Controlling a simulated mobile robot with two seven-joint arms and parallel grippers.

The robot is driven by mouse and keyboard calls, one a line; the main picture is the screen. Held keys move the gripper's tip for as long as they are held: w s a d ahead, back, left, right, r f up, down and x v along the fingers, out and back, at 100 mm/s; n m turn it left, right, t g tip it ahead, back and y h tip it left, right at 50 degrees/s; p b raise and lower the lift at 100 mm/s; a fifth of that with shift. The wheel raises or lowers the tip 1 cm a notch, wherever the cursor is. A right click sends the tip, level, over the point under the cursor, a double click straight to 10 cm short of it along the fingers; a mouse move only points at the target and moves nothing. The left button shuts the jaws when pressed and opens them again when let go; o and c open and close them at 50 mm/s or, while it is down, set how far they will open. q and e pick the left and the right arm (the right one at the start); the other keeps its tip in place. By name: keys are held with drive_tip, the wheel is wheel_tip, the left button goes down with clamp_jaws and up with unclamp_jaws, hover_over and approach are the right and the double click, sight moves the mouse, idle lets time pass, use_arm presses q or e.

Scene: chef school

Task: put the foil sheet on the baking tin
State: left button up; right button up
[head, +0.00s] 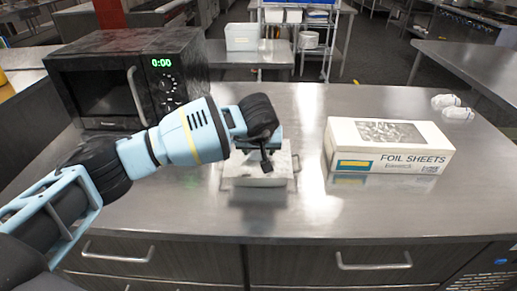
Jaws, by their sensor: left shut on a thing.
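The baking tin (256,182) is a small grey metal tin on the steel counter, near the front middle. My left gripper (266,162) reaches in from the left and points down right over the tin. It is shut on a thin grey piece that looks like the foil sheet (240,161), which lies over the tin's top. The grey of sheet and tin blend, so I cannot tell whether the sheet touches the rim all round. My arm hides part of both. My right gripper is not in view.
A white foil sheets box (390,148) stands to the right of the tin, with foil showing in its top window. A black microwave (130,80) stands at the back left. The counter between is clear.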

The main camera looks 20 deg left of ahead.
use_arm(q)
drive_tip(key=shift+f, duration=0.45)
idle(0.8)
drive_tip(key=o, duration=1)
drive_tip(key=shift+o, duration=0.2)
drive_tip(key=shift+r, duration=0.1)
drive_tip(key=shift+r+p, duration=1.15)
drive_tip(key=shift+r, duration=2.3)
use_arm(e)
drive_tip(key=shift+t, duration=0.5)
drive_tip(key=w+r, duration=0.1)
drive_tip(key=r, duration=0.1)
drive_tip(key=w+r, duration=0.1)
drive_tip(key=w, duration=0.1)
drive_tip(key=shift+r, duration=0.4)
